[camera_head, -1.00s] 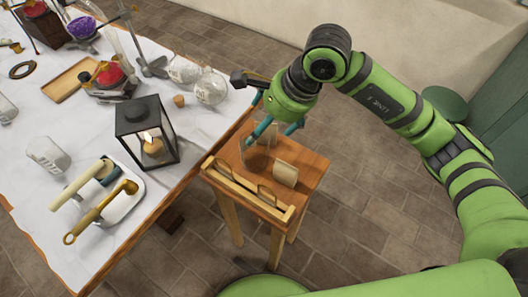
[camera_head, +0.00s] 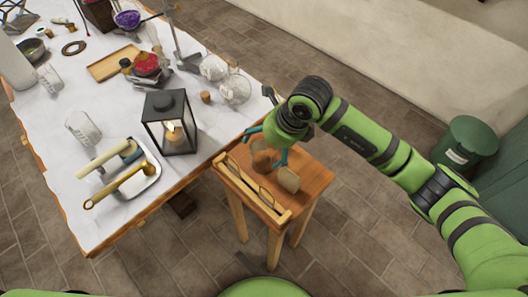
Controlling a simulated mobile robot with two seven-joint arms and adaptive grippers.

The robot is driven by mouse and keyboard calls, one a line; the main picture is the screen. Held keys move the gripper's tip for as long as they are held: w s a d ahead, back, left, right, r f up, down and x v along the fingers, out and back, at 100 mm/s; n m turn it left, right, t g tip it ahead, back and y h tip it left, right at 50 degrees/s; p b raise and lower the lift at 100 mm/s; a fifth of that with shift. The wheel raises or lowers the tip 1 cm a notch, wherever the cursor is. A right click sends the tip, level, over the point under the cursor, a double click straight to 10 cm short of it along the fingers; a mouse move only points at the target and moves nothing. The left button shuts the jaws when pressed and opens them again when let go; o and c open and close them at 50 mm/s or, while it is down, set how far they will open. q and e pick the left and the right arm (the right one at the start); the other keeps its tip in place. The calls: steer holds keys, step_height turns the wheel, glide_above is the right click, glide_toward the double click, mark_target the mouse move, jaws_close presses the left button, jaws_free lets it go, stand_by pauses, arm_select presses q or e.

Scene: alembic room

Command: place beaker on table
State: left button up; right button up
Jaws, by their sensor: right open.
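My right gripper (camera_head: 267,146) is above the small wooden stool (camera_head: 313,177), with its teal fingers spread apart. A brownish, partly see-through round vessel (camera_head: 262,161) stands on the stool below and between the fingers. It may be a glass beaker, but the gripper partly hides it; I cannot tell whether a finger touches it. A clear glass beaker (camera_head: 82,128) is on the white-covered table (camera_head: 55,200) at the left. Another clear glass vessel (camera_head: 50,78) is farther back. My left gripper is not in view.
Bare cloth lies left of the tray.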

steer(key=shift+x, duration=1.05)
steer(key=shift+d, duration=0.1)
steer(key=c, duration=1.6)
